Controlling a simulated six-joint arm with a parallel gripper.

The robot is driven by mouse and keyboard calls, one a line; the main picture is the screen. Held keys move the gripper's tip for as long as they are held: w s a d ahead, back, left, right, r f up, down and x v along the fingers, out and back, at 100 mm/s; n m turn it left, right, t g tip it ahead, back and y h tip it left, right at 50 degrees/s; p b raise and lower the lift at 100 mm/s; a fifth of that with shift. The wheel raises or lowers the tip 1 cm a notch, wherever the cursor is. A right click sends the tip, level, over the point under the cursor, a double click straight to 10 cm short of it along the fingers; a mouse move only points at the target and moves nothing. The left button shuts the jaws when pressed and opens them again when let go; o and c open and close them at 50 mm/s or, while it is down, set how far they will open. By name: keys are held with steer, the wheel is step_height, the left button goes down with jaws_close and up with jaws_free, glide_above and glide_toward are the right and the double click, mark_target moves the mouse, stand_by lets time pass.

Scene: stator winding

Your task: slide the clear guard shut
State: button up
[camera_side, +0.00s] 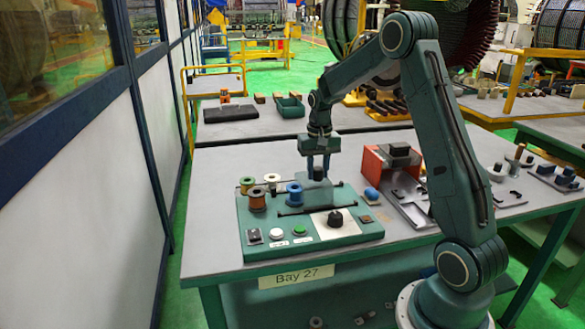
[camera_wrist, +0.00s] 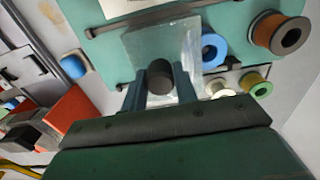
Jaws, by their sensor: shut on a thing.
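The clear guard (camera_wrist: 150,42) is a see-through box on the green winding station (camera_side: 262,238), between two dark rails. In the wrist view its right edge lies at the blue spool (camera_wrist: 213,48), which seems only partly behind it. A dark round knob (camera_wrist: 160,78) stands on the guard. My gripper (camera_wrist: 160,83) is shut on this knob, one blue finger on each side. In the side view my gripper (camera_side: 318,165) points down over the rear of the station, right of the blue spool. The guard's panes are hard to make out there.
Brown (camera_side: 257,199), white (camera_side: 271,181) and green-ended (camera_side: 247,184) spools stand left of the blue one. Buttons and a black dial (camera_side: 335,218) line the station's front.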

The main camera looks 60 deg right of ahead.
steer(key=shift+w+a+r, duration=0.1)
steer(key=shift+w+a, duration=1.8)
steer(key=shift+w, duration=0.05)
steer(key=o, duration=0.7)
steer(key=shift+r, duration=0.1)
steer(key=shift+r, duration=2.8)
steer(key=shift+r, duration=0.1)
